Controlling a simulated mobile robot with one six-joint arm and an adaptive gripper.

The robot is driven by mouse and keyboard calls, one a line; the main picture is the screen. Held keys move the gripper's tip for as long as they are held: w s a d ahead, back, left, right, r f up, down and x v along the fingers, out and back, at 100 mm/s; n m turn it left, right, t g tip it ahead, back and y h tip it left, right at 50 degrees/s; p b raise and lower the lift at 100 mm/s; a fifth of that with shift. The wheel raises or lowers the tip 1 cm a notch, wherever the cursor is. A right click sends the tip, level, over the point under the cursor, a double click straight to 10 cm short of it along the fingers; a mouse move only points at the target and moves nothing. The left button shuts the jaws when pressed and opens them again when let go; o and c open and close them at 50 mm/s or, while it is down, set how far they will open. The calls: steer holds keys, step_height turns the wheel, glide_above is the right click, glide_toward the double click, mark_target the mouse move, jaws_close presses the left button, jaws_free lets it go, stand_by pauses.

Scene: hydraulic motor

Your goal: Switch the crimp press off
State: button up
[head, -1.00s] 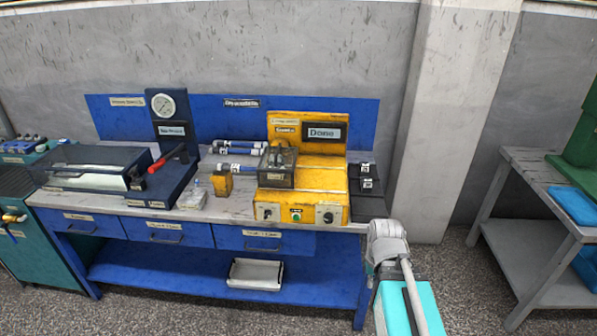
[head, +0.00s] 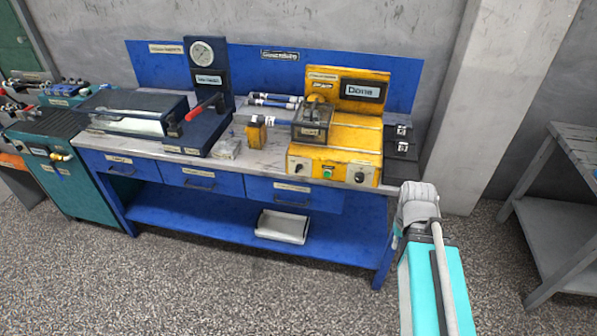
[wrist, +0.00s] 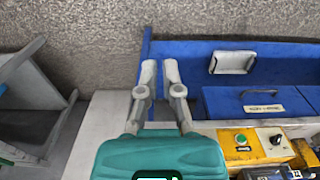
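The yellow crimp press (head: 345,135) stands at the right part of the blue bench, its display (head: 363,91) reading "Done". Its front panel has a left dark knob (head: 299,166), a green button (head: 327,172) and a right dark knob (head: 360,175). The wrist view, turned upside down, shows the green button (wrist: 241,139) and a dark knob (wrist: 276,139) at lower right. My gripper (wrist: 160,66) has its two fingers apart with nothing between them. It is beside the panel, touching no control that I can see.
The bench (head: 240,222) has drawers and a lower shelf with a white tray (head: 282,226). A gauge stand (head: 208,75) with a red lever is left of the press. A grey table (head: 560,215) stands at right. The floor in front is clear.

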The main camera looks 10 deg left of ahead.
steer(key=o, duration=0.4)
steer(key=shift+w+f+b, duration=0.35)
steer(key=shift+f+b, duration=0.05)
steer(key=shift+f, duration=0.05)
steer(key=o, duration=0.5)
steer(key=shift+w+a+f+t+h+b, duration=0.25)
steer(key=shift+w+f+t+h+b, duration=0.25)
steer(key=shift+w+f+h+b, duration=0.4)
steer(key=shift+c, duration=0.2)
steer(key=shift+o, duration=0.4)
steer(key=w+a+f+t+h+b, duration=0.2)
steer(key=w+f+b, duration=0.1)
steer(key=w+b, duration=0.2)
steer(key=shift+t, duration=0.3)
steer(key=n+t+y+b, duration=0.3)
steer(key=n+t+b, duration=0.6)
steer(key=t+b, duration=0.65)
glide_toward(298, 171)
steer(key=s+g+b, duration=0.1)
steer(key=s+b, duration=0.1)
steer(key=s, duration=0.2)
steer(key=shift+s+r, duration=0.25)
steer(key=shift+r, duration=0.2)
steer(key=shift+w, duration=0.1)
steer(key=shift+w+d, duration=0.15)
steer(key=shift+w, duration=3.25)
steer(key=shift+w+d, duration=0.1)
steer(key=shift+w, duration=3.3)
